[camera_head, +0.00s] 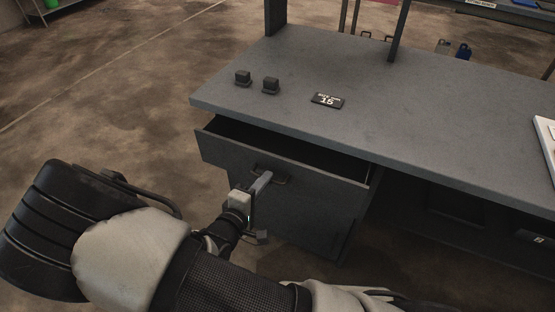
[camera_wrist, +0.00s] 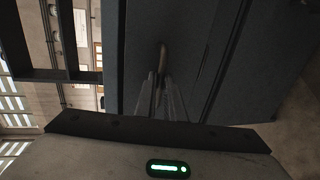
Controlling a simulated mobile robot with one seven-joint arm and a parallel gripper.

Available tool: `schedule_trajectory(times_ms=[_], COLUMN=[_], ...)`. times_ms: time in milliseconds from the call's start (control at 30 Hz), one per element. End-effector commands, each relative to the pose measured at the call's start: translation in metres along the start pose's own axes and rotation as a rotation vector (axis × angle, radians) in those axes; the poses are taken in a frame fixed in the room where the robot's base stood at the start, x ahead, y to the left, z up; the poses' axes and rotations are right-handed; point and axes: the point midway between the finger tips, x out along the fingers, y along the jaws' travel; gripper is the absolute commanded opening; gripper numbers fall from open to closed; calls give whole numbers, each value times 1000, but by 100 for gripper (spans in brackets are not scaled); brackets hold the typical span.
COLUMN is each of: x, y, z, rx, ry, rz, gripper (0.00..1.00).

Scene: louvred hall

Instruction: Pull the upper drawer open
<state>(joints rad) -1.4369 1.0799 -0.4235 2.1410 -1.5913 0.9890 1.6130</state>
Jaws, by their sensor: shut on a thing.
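The upper drawer (camera_head: 222,151) of the grey desk stands partly open in the head view, its dark inside showing below the desktop. Its bar handle (camera_head: 284,181) is on the middle of the front. My gripper (camera_head: 264,180) is at this handle and shut on it. In the wrist view my gripper's fingers (camera_wrist: 161,85) close around the handle (camera_wrist: 163,55), against the grey drawer front (camera_wrist: 140,25). The fingers hide part of the handle. What lies deep in the drawer is hidden.
The desktop (camera_head: 400,110) overhangs the drawer. A lower cabinet front (camera_head: 310,225) is below the drawer. The floor to the left (camera_head: 120,120) is clear.

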Motion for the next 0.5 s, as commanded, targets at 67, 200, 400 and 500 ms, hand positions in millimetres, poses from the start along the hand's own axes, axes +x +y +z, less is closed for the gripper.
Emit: schedule_trajectory(times_ms=[67,200,400,500], x=[-27,-66,-108,-122], y=[-6,-15,-24,-27], z=[-1,0,0,0], rx=[-1,0,0,0], ry=[3,2,1,-1], rz=[-1,0,1,1], gripper=[0,0,0,0])
